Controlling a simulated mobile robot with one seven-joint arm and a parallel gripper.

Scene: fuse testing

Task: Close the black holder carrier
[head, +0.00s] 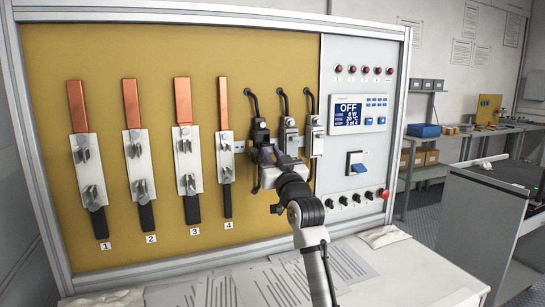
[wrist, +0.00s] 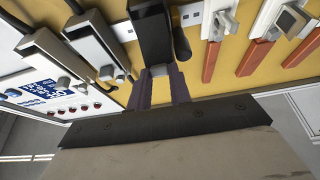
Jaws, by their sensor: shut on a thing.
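The black holder (head: 260,130) is the leftmost of three holders on the mustard panel in the head view, right of fuse 4. Its lower part is hidden behind my gripper (head: 267,156). In the wrist view, the black holder (wrist: 151,36) is at the top middle, and the two fingers of my gripper (wrist: 160,74) reach up to it. They are shut on a small grey piece at the end of its carrier. A dark rounded part shows beside the holder. I cannot tell how far the carrier is swung open.
Two grey-white holders (head: 289,135) (head: 314,135) stand close to the right of the black one. Fuse 4 (head: 224,140) is to its left. A control panel (head: 359,130) with a display reading OFF is further right. Papers (head: 275,285) lie on the white bench below.

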